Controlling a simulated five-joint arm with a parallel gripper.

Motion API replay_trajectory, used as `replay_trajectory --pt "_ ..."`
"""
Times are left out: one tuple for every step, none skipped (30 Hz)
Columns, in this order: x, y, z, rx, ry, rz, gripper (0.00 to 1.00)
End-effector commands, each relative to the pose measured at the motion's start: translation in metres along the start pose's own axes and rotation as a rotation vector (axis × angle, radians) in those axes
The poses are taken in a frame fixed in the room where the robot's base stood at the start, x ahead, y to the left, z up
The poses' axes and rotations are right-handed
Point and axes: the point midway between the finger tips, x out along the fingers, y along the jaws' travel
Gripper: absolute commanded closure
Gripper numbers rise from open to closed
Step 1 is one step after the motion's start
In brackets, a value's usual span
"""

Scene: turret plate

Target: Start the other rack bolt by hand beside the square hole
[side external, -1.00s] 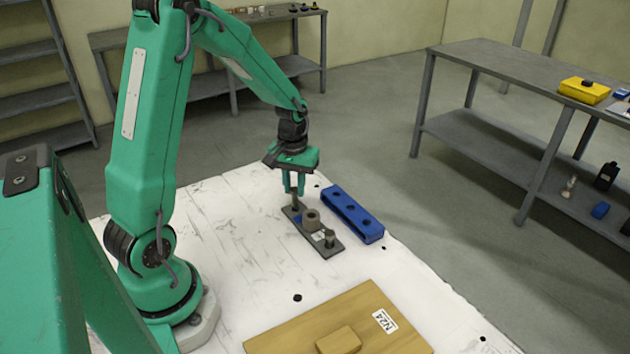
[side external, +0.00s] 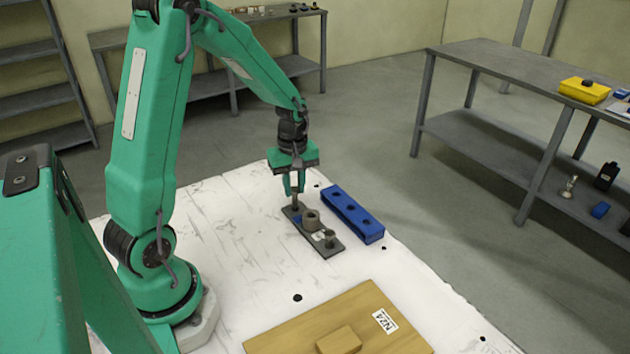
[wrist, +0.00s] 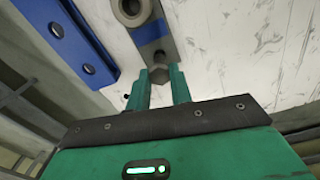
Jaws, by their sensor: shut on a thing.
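My gripper (side external: 294,190) points down over the far end of the dark grey plate (side external: 325,247). It is shut on a dark bolt (side external: 295,204), which stands upright at that end. In the wrist view the bolt's hex head (wrist: 159,73) sits between my two green fingers (wrist: 160,84). How deep the bolt sits cannot be seen. A round boss (side external: 311,218) with a central bore stands mid-plate, beside a blue patch (wrist: 150,33). Another bolt (side external: 329,237) stands at the near end. I cannot make out a square hole.
A blue block with holes (side external: 352,213) lies close to the right of the plate. A wooden board (side external: 285,335) with a label and a raised wooden block (side external: 339,340) lies nearer the camera. The white table is clear left of the plate.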

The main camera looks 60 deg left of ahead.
Motion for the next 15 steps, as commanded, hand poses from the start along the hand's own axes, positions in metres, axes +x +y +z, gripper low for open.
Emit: replay_trajectory --pt "-0.0001 0.0001 -0.0001 -0.035 0.000 0.000 0.99" --pt "-0.0001 0.0001 -0.0001 -0.058 0.000 0.000 0.99" --pt "-0.0001 0.0001 -0.0001 -0.089 0.000 0.000 0.99" --pt "-0.0001 0.0001 -0.0001 -0.112 0.000 0.000 0.99" --pt "-0.0001 0.0001 -0.0001 -0.135 0.000 0.000 0.99" --pt "-0.0001 0.0001 -0.0001 -0.165 0.000 0.000 0.99" --pt "-0.0001 0.0001 -0.0001 -0.188 0.000 0.000 0.99" --pt "-0.0001 0.0001 -0.0001 -0.212 0.000 0.000 0.99" --pt "-0.0001 0.0001 -0.0001 -0.242 0.000 0.000 0.99" --pt "-0.0001 0.0001 -0.0001 -0.265 0.000 0.000 0.99" --pt "-0.0001 0.0001 -0.0001 -0.288 0.000 0.000 0.99" --pt "-0.0001 0.0001 -0.0001 -0.318 0.000 0.000 0.99" --pt "-0.0001 0.0001 -0.0001 -0.342 0.000 0.000 0.99" --pt "-0.0001 0.0001 -0.0001 -0.365 0.000 0.000 0.99" --pt "-0.0001 0.0001 -0.0001 -0.396 0.000 0.000 0.99"
